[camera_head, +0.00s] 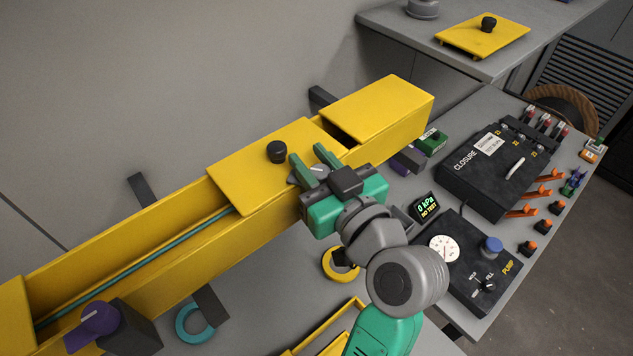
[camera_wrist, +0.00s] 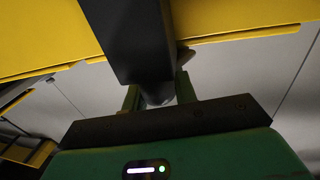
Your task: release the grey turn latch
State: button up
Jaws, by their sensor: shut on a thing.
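The grey turn latch (camera_head: 309,171) is at the front edge of a yellow cover plate (camera_head: 245,165) with a black knob (camera_head: 277,151). The plate lies over a long yellow channel (camera_head: 190,246). My gripper (camera_head: 307,155), with green fingers, reaches the latch from the front right and is shut on it, one finger on either side. In the wrist view the fingers (camera_wrist: 158,92) stand beside a dark bar (camera_wrist: 130,35); the bar and fingers hide most of the latch.
A second yellow cover (camera_head: 380,108) lies on the channel's right. A purple knob (camera_head: 97,319) on a dark block is at lower left. A black closure box (camera_head: 490,170) and a pump unit (camera_head: 470,265) stand on the bench at right. Another yellow plate (camera_head: 484,37) lies on the back counter.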

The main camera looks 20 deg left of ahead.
aim_at(327, 171)
jog(key=n+g+y+b, duration=0.1)
jog(key=n+g+b, duration=0.1)
jog(key=n+g+y+b, duration=0.1)
jog(key=g, duration=0.2)
jog(key=n+g+y+b, duration=0.1)
jog(key=n+g+b, duration=0.1)
jog(key=g, duration=0.1)
jog(key=shift+s+a+f+n+b, duration=0.15)
jog(key=shift+s+f+n+b, duration=0.05)
jog(key=shift+s+n+b, duration=0.15)
jog(key=n+g, duration=0.1)
jog(key=g, duration=0.1)
jog(key=n+g+b, duration=0.1)
jog(key=n+g, duration=0.1)
jog(key=g, duration=0.1)
jog(key=n+g+b, duration=0.1)
jog(key=g, duration=0.1)
jog(key=shift+s+r+n+g+h, duration=0.15)
jog(key=shift+s+n+g+h, duration=0.15)
jog(key=shift+s+n+h, duration=0.1)
jog(key=shift+n+g, duration=0.25)
jog(key=shift+g, duration=0.15)
jog(key=o, duration=1)
jog(key=v, duration=0.7)
jog(key=shift+w+d+r+b, duration=0.1)
jog(key=shift+w+d+b, duration=0.05)
jog(key=shift+d+b, duration=0.2)
